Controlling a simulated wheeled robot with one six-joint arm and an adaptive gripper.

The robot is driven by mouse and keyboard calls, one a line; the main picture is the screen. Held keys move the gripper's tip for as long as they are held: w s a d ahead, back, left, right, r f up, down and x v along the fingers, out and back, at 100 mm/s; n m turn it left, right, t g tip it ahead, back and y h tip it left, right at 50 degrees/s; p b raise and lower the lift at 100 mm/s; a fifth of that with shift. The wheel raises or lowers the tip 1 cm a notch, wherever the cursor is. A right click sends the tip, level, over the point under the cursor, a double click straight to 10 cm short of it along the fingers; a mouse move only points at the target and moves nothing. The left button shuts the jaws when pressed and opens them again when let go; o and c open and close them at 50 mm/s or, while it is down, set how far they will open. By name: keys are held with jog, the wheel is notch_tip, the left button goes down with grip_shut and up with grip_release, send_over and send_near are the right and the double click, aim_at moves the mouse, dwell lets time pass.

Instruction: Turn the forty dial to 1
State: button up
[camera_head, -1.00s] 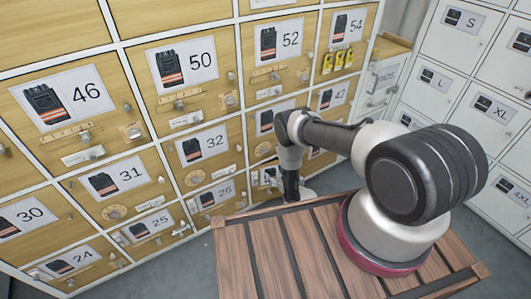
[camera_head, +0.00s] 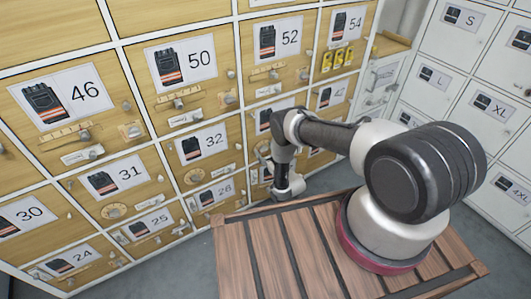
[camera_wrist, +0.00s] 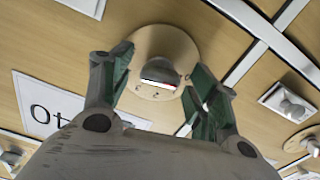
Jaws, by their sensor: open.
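In the wrist view the forty dial (camera_wrist: 143,48) is a round tan plate on a wooden door, with a grey knob (camera_wrist: 160,71) that has a red and white mark. Small marks are printed on the plate, too small to read. Beside it is an upside-down white label (camera_wrist: 40,108), partly cut off, that seems to read 40. My gripper (camera_wrist: 161,60) is open, with one green-padded finger on each side of the knob. I cannot tell whether either finger touches it.
Numbered wooden lockers, such as 50 (camera_head: 182,64) and 32 (camera_head: 203,146), carry other knobs and dials. Another knob on a white plate (camera_wrist: 288,102) is right of my fingers. White lockers (camera_head: 460,75) stand at the right. A slatted wooden surface (camera_head: 285,250) lies below my arm.

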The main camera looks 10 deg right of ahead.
jog(key=c, duration=1)
jog(key=shift+m, duration=0.4)
jog(key=m, duration=0.3)
jog(key=shift+m, duration=2)
jog(key=o, duration=1)
